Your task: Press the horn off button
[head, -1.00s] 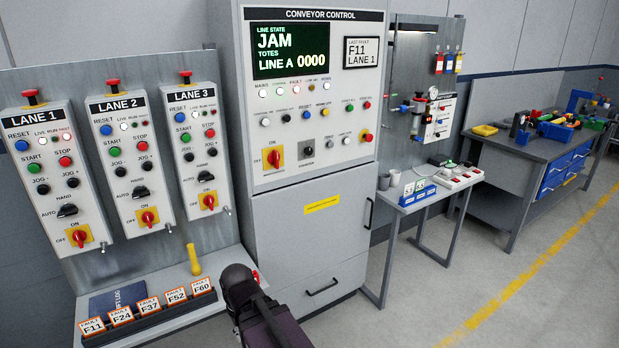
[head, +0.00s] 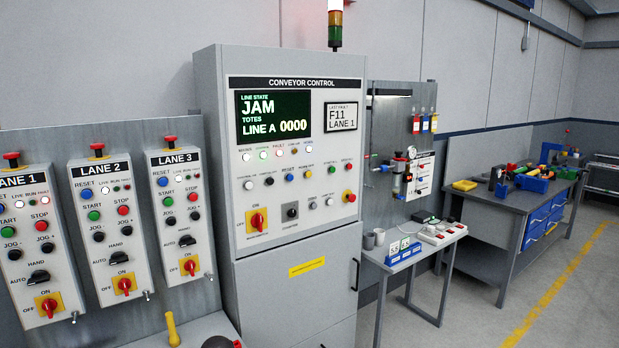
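The conveyor control cabinet (head: 222,130) stands in the middle of the head view, with several small buttons on its white front panel. A yellow button (head: 309,174) sits in the middle row, between a blue button (head: 289,177) and a green button (head: 332,170). The small labels above these buttons are too blurred to read surely, so I cannot confirm which one is horn off. My gripper's fingers are not visible.
A signal tower (head: 335,25) with red, amber and green sections stands on the cabinet. Lane control boxes (head: 104,230) hang on a panel at left. A small side table (head: 420,244) and a workbench (head: 500,212) stand at right. Grey floor (head: 480,290) in front is clear.

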